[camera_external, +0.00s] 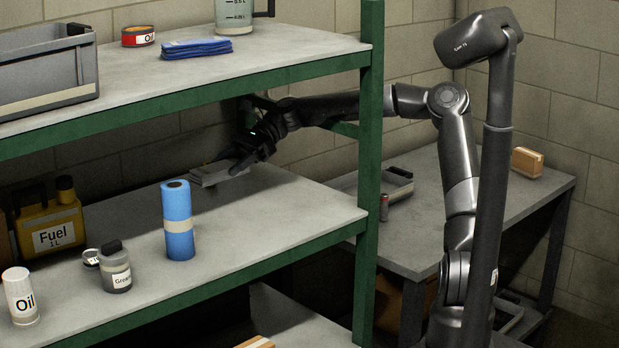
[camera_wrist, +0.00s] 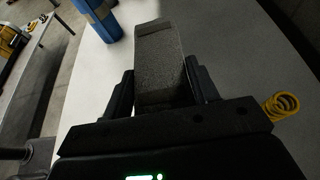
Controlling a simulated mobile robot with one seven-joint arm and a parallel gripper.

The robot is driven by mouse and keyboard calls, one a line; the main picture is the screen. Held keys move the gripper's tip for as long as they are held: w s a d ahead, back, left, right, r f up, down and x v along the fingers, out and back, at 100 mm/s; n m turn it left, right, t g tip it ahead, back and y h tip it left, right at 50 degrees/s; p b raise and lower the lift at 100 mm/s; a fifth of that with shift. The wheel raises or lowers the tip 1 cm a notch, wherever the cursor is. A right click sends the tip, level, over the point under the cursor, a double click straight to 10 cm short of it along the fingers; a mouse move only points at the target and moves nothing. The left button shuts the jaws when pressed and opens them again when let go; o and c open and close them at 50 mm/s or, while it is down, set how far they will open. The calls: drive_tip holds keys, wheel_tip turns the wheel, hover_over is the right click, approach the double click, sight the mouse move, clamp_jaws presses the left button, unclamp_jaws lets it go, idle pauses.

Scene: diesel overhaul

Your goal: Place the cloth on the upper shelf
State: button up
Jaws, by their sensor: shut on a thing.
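My gripper (camera_external: 240,163) is below that, just over the middle shelf (camera_external: 290,200), reaching in from the right. It is shut on a grey flat block (camera_external: 213,175), which also shows between the two fingers in the wrist view (camera_wrist: 162,62). I cannot tell whether the block touches the shelf. The cloth does not show in the wrist view.
A blue roll (camera_external: 177,220) stands upright on the middle shelf, in front of my gripper. A grease jar (camera_external: 116,270), an oil can (camera_external: 20,295) and a fuel can (camera_external: 50,220) stand to the left. A green post (camera_external: 370,170) is beside my arm. A yellow coil (camera_wrist: 282,105) lies right of my gripper.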

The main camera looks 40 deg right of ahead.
hover_over(210, 209)
wheel_tip(210, 209, down, 4)
drive_tip(key=shift+w+r, duration=0.1)
drive_tip(key=shift+r, duration=0.05)
drive_tip(key=shift+f, duration=1.95)
drive_tip(key=o, duration=1.1)
drive_tip(key=shift+c, duration=0.2)
drive_tip(key=v, duration=1.2)
drive_tip(key=shift+r, duration=0.1)
